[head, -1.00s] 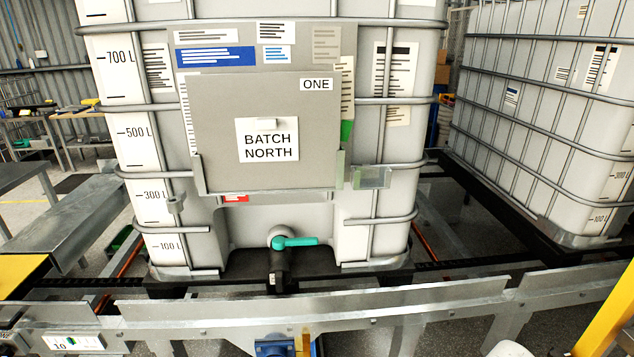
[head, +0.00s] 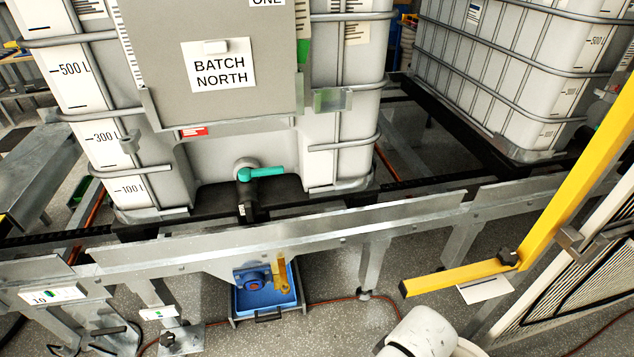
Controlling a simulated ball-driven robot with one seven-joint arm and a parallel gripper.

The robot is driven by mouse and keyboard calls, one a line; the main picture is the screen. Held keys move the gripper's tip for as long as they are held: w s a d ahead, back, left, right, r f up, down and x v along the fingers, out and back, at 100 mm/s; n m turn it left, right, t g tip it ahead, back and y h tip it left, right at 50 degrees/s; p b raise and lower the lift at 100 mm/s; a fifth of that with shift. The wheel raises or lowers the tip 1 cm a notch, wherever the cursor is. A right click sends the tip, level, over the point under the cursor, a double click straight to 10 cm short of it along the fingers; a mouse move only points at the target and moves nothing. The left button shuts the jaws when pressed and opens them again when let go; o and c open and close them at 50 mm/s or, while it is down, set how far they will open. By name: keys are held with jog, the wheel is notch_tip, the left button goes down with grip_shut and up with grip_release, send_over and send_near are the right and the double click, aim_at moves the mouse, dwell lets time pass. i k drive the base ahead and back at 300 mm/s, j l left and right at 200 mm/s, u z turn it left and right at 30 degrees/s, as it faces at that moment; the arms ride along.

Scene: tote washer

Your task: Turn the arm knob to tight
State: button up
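A dark knob (head: 508,255) sits where a short yellow arm (head: 455,276) meets a tall sloping yellow post (head: 585,160), at the right of the head view. A white label plate (head: 485,289) hangs beside the arm below the knob. The knob is small, and I cannot read its setting. My gripper is not in view. A white rounded part of my own arm shows at the bottom, below and left of the yellow arm.
A metal rail (head: 280,235) crosses in front of a caged tank marked BATCH NORTH (head: 222,70). A blue tray (head: 265,300) lies under the rail. A mesh-like panel (head: 590,290) stands at right. Open floor lies between.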

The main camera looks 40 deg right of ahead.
aim_at(506, 256)
jog(key=z, duration=0.4)
jog(key=k+z, duration=0.15)
jog(key=z, duration=0.6)
jog(key=k+z, duration=0.15)
jog(key=z, duration=0.25)
